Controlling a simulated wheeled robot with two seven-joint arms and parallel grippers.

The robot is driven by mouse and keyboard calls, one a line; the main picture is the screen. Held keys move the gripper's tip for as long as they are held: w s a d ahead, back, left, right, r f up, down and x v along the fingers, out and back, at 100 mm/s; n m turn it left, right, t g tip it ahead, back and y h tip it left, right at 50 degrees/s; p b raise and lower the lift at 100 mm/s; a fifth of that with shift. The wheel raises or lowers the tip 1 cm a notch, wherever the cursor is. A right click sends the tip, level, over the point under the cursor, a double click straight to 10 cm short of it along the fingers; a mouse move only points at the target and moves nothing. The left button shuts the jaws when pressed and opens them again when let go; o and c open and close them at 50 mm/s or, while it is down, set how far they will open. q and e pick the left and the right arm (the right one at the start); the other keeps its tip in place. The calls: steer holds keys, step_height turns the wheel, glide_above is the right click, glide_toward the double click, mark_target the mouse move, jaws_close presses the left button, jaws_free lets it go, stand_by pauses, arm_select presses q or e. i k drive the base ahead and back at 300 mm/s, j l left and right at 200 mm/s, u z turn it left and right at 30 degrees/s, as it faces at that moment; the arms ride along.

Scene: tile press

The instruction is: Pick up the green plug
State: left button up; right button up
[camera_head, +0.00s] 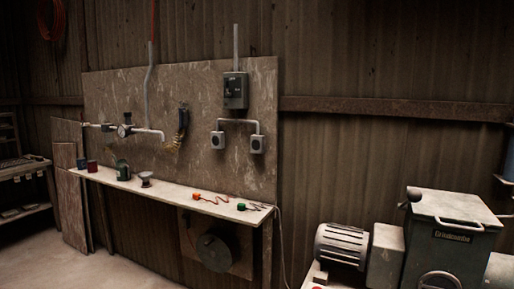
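The green plug (241,207) lies near the right end of a narrow wall shelf (160,187), with a short dark cord trailing to its right. It is small in the view. An orange-red plug (197,197) with an orange cord lies on the same shelf, to the left of the green one and apart from it. Neither of my grippers shows in the head view.
Two grey sockets (217,140) and a switch box (236,90) are mounted on the board above the shelf. A large green machine with a motor (341,243) stands at right. Bare floor shows at lower left.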

mark_target(242, 207)
steer(key=i+j+u, duration=0.1)
steer(key=i+u, duration=0.3)
steer(key=i, duration=0.55)
